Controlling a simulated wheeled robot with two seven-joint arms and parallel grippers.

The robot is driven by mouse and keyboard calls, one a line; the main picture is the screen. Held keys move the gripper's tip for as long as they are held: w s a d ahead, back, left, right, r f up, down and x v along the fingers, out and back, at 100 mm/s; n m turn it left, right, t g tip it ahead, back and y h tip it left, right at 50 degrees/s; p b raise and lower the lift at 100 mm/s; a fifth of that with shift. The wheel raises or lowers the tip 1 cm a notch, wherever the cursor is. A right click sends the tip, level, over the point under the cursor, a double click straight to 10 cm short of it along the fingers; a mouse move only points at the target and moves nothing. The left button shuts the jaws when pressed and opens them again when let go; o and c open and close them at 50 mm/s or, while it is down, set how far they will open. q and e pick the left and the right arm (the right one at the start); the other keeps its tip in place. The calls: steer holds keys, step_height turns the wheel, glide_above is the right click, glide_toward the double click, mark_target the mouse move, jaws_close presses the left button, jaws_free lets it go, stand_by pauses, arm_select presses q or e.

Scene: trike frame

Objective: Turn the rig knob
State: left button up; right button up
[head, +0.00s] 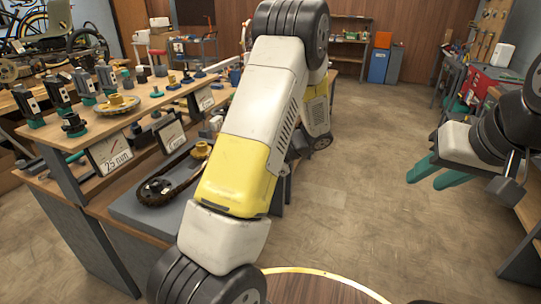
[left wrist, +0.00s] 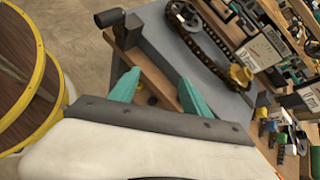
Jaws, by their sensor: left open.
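The rig is a grey base (head: 133,208) with a dark chain (head: 181,186) running round a dark sprocket (head: 155,191) and a small yellow sprocket or knob (head: 202,150). In the left wrist view the yellow part (left wrist: 240,75) sits at the chain's right end, and a black cylindrical grip (left wrist: 109,17) stands at the upper left. I cannot tell which part is the rig knob. My left gripper (left wrist: 158,91) is open, its teal fingers apart over the bench edge, holding nothing visible; my arm hides it in the head view. My right gripper (head: 424,182) is open and empty over the floor.
The wooden bench (head: 60,185) carries a raised shelf with several tools and parts, and a card marked 25 mm (head: 110,152). A round wooden top with a yellow rim (head: 310,285) is at the bottom. The floor (head: 370,190) between the benches is clear.

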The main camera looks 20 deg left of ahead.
arm_select(q)
steer(key=s+d+r+n+t+h, duration=0.1)
steer(key=s+d+r+n+h, duration=0.1)
steer(key=s+r+h, duration=0.1)
steer(key=s+d+r+n+t+h, duration=0.1)
steer(key=s+d+r+n+h, duration=0.2)
steer(key=r, duration=0.5)
steer(key=shift+s+d+t+h, duration=0.3)
steer(key=shift+s+h, duration=0.2)
steer(key=shift+s, duration=0.45)
steer(key=s+d+r+n+t+h, duration=0.5)
steer(key=s+r, duration=0.4)
steer(key=r, duration=0.2)
steer(key=shift+s+d+t, duration=0.4)
steer(key=shift+d+t, duration=0.5)
steer(key=shift+d, duration=0.1)
